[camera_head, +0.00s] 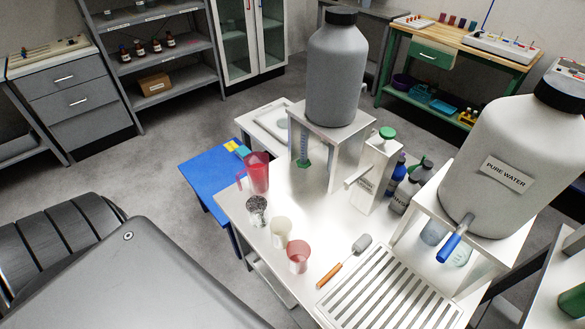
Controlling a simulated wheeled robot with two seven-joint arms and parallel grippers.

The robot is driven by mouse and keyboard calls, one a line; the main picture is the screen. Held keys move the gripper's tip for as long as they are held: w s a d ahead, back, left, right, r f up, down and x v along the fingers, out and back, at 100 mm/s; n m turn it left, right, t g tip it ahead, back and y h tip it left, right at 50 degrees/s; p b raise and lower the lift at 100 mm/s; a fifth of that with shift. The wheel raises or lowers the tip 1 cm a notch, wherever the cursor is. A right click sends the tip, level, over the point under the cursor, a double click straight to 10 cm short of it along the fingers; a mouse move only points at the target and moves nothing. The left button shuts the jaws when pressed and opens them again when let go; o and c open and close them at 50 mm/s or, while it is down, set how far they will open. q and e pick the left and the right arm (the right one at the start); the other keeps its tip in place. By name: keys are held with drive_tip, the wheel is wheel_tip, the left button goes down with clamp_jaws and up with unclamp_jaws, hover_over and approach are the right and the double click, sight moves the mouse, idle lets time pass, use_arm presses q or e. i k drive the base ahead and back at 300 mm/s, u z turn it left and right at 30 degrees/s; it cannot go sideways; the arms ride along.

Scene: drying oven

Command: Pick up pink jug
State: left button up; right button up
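The pink jug (258,173) stands upright on the white table (240,209), near its back left edge. It is see-through, with a handle on its left side. A clear beaker with dark contents (257,211) stands just in front of it. A whitish cup (281,231) and a smaller pinkish-red beaker (298,258) stand farther toward the front. Neither of my grippers is in view.
A blue table (206,178) adjoins at the left. An orange-handled brush (344,261) and a slatted rack (388,292) lie at the front. The PURE WATER tank (500,135) stands right.

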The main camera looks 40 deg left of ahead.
sight(257, 163)
drive_tip(key=z, duration=1.6)
drive_tip(key=k, duration=1.15)
drive_tip(key=u, duration=1.8)
